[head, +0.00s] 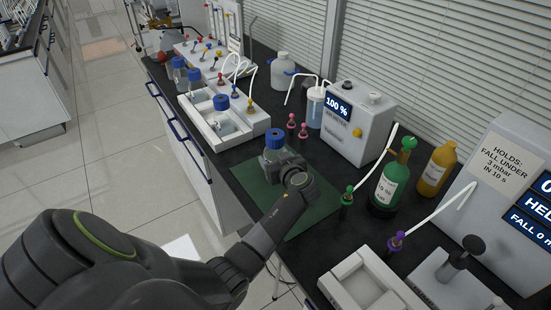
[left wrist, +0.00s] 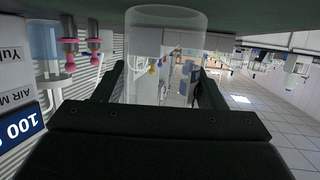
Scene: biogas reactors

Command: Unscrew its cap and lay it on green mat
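A clear glass bottle (head: 272,152) with a blue cap (head: 275,136) stands upright at the far part of the green mat (head: 262,190); I cannot tell if its base touches the mat. The cap is on the bottle. My left gripper (head: 283,162) reaches over the mat to the bottle's body, below the cap. In the left wrist view, upside down, the clear bottle (left wrist: 166,25) sits between the two dark fingers (left wrist: 163,85), which appear to press on its sides. The cap is hidden there. My right gripper is not in view.
A white rack (head: 238,131) with other blue-capped bottles (head: 221,102) stands behind, left of the mat. Pink fittings (head: 303,131) and a grey 100 % meter (head: 352,135) stand behind right. A green bottle (head: 389,184) is to the right. The mat's front and right parts are bare.

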